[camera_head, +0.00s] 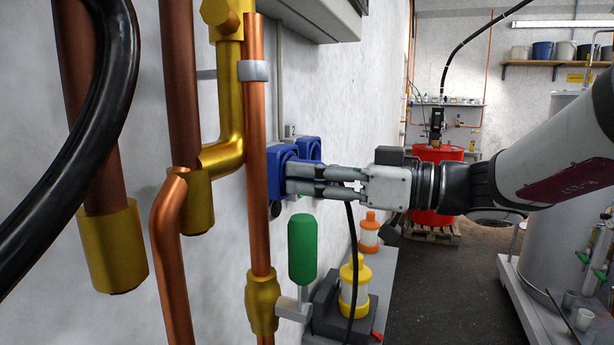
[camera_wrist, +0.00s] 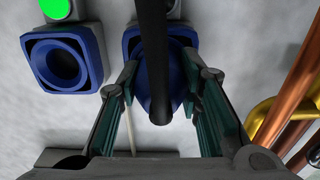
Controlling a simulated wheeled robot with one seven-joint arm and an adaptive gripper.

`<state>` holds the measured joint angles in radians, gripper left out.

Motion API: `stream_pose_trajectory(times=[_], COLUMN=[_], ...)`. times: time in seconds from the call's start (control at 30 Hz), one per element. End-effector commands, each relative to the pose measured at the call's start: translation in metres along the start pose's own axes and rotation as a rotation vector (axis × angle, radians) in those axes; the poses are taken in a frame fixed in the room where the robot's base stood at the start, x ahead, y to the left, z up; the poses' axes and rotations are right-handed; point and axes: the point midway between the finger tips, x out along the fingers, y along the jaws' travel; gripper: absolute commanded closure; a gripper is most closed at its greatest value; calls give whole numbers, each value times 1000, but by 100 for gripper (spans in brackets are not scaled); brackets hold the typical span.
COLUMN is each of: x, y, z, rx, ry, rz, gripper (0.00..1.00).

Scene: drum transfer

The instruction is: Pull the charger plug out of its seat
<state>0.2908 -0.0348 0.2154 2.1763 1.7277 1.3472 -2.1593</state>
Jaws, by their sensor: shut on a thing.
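The charger plug (camera_wrist: 176,84) is a blue tapered body with a thick black cable, in the middle of the wrist view. It is at the right-hand blue seat (camera_wrist: 186,34) on the wall; whether it is fully in is hidden by the cable and plug body. My gripper (camera_wrist: 170,76) has one finger on each side of the plug and is shut on it. In the head view my gripper (camera_head: 290,178) reaches from the right to the nearer blue seat (camera_head: 273,172), and its fingers cover most of the plug. The black cable (camera_head: 352,262) hangs down below the fingers.
A second blue seat (camera_wrist: 66,64), empty, is left of it under a green light (camera_wrist: 55,8). Copper pipes (camera_head: 257,150) run close on the left. A green handle (camera_head: 302,248) and a yellow-capped item (camera_head: 354,285) stand below. Open floor lies right.

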Motion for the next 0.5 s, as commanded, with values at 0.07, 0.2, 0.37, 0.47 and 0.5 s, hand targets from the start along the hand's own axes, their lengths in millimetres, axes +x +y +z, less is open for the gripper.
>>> stream_pose_trajectory(times=[0.07,0.2,0.37,0.47,0.5], x=[-3,-9,-14,-18,-20], y=[0,0,0,0,0], z=[0,0,0,0,0], rx=[0,-1,-1,-1,-1], ry=[0,1,0,0,0], rz=[1,1,1,1,1], gripper=[100,100,100,100,100])
